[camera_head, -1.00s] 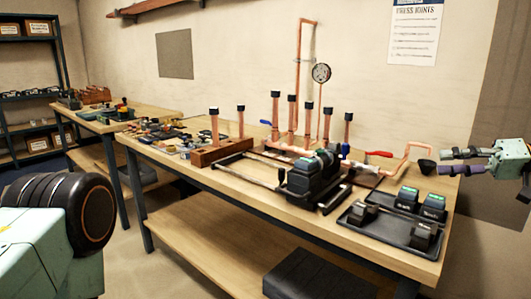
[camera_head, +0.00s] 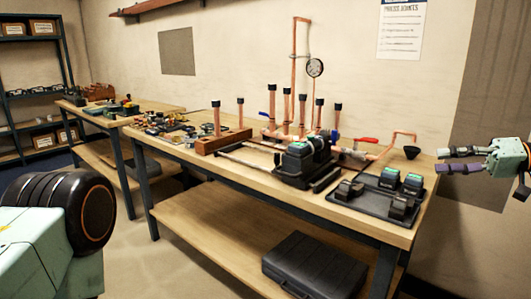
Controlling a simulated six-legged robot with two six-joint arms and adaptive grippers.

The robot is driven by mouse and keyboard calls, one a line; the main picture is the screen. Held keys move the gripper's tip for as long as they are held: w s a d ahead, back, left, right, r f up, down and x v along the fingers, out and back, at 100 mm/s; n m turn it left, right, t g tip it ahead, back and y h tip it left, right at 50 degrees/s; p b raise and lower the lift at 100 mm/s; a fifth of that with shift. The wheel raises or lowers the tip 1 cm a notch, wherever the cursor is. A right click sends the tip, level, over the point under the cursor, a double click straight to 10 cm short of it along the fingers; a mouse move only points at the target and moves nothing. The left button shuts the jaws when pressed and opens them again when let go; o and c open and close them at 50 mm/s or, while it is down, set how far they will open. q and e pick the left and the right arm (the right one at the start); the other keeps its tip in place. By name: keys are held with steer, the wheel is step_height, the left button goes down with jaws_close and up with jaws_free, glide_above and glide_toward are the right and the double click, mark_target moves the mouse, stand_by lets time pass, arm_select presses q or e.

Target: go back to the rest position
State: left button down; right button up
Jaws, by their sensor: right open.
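My right gripper (camera_head: 462,160) comes in from the right edge, beyond the right end of the workbench (camera_head: 290,208). Its fingers are apart with nothing between them. The copper manifold (camera_head: 300,132) stands at the back of the bench, with several upright capped pipes and a round gauge (camera_head: 315,67) on a tall pipe. A dark press machine (camera_head: 303,162) sits in front of it on rails. My left gripper does not show. A dark and pale green part of my own body fills the lower left.
A wooden block (camera_head: 222,141) holds two capped pipes. A dark case (camera_head: 314,266) lies on the lower shelf. A second table (camera_head: 160,106) stands at the far left.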

steer(key=w+a+f+m+t, duration=0.35)
steer(key=a+f+t, duration=0.35)
steer(key=a+f, duration=0.65)
steer(key=s+a+f+m+h, duration=0.1)
steer(key=s+a+f+h, duration=0.25)
steer(key=f, duration=0.45)
steer(key=s+a+f+m+h, duration=0.1)
steer(key=s+a+f+h, duration=0.2)
steer(key=f, duration=0.6)
steer(key=s+a+f+g+h, duration=0.1)
steer(key=s+f+g+h, duration=0.15)
steer(key=s+f, duration=0.55)
steer(key=s+f+g+h, duration=0.2)
steer(key=s+f+g, duration=0.2)
steer(key=s, duration=0.7)
steer(key=s+d+n+g+h, duration=0.2)
steer(key=s+g, duration=0.4)
steer(key=s, duration=1.7)
steer(key=shift+s+n+h, duration=0.15)
steer(key=shift+n+h, duration=0.55)
steer(key=shift+n, duration=0.05)
